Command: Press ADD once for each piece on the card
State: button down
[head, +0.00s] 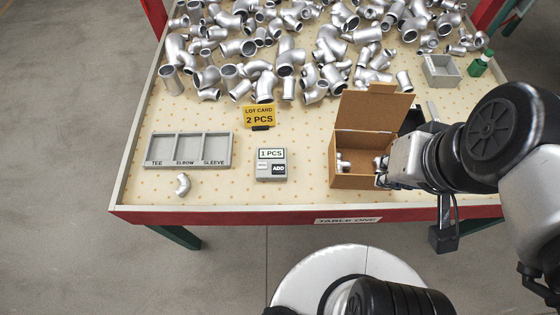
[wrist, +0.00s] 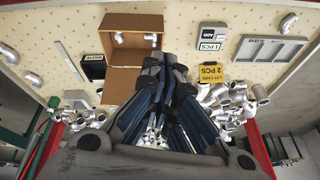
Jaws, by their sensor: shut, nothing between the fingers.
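The yellow lot card (head: 259,117) reads "2 PCS" and stands behind the grey counter (head: 271,164). The counter's display reads "1 PCS", and its dark ADD button (head: 279,169) is at its right. The card (wrist: 211,76) and counter (wrist: 211,40) also show in the wrist view. My gripper (head: 381,179) is at the right front of the open cardboard box (head: 358,182), to the right of the counter and apart from it. In the wrist view my gripper (wrist: 168,64) has its fingers together with nothing visible between them. Small silver fittings (head: 344,166) show inside the box.
A grey tray (head: 232,152) marked TEE, ELBOW, SLEEVE looks empty; a silver elbow (head: 183,184) lies before it. Many silver fittings (head: 285,55) cover the back. A grey bin (head: 441,70) and green object (head: 480,63) are at the right. The surface around the counter is clear.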

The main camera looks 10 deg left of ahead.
jog(key=w+a+f+m+g+y, duration=0.2)
jog(key=w+a+f+y, duration=0.15)
jog(key=a, duration=0.45)
jog(key=w+a+f+m+g+y, duration=0.1)
jog(key=w+a+f+g+y, duration=0.15)
jog(key=a+f, duration=0.35)
jog(key=m+t+y, duration=0.1)
jog(key=m+y, duration=0.1)
jog(key=m, duration=0.5)
send_over(278, 171)
notch_tip(278, 171, down, 14)
jog(key=shift+p, duration=0.3)
notch_tip(278, 171, down, 8)
jog(key=b, duration=0.4)
jog(key=shift+r+b, duration=0.2)
jog(key=shift+b, duration=0.2)
jog(key=shift+f+b, duration=0.65)
jog(key=shift+b, duration=0.15)
jog(key=shift+f, duration=0.1)
jog(key=shift+f+b, duration=0.3)
jog(key=shift+b, duration=0.4)
